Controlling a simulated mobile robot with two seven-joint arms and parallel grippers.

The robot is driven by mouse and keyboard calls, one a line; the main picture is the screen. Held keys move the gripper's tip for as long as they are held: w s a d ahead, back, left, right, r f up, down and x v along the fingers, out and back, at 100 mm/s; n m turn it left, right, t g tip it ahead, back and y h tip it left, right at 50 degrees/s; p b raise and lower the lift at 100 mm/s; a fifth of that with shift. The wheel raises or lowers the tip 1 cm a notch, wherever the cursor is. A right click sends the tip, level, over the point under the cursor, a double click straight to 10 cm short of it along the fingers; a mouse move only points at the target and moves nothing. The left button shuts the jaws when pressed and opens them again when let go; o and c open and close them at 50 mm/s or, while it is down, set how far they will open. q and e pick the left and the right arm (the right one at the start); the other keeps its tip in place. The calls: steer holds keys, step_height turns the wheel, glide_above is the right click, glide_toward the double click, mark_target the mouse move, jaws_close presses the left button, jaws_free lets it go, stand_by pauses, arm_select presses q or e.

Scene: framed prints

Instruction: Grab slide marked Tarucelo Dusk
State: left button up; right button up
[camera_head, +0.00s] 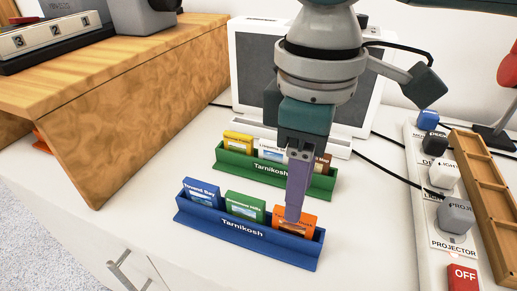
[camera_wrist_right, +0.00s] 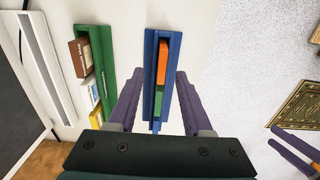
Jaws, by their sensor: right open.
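A blue rack (camera_head: 240,236) holds three slides: a blue one (camera_head: 202,193) at left, a green one (camera_head: 246,205) in the middle and an orange one (camera_head: 308,222) at right. The orange slide's label is partly covered by my finger, so I cannot read it fully. My right gripper (camera_head: 293,217) points down over the right end of this rack. In the wrist view, my right gripper (camera_wrist_right: 160,75) is open, its purple fingers on either side of the blue rack, with the orange slide (camera_wrist_right: 162,62) between their lines. Purple fingers of my left gripper (camera_wrist_right: 294,148) show at lower right there.
A green rack (camera_head: 232,161) with yellow, white and brown slides stands just behind. A white screen device (camera_head: 245,60) is at the back, a wooden box (camera_head: 140,105) at left. A switch panel (camera_head: 425,215) and wooden tray (camera_head: 482,195) lie at right.

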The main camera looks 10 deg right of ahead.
mark_target(293, 227)
step_height(293, 227, down, 4)
steer(key=shift+s+a+f+b, duration=0.1)
steer(key=shift+a+b, duration=0.05)
steer(key=shift+b, duration=0.3)
jaws_close()
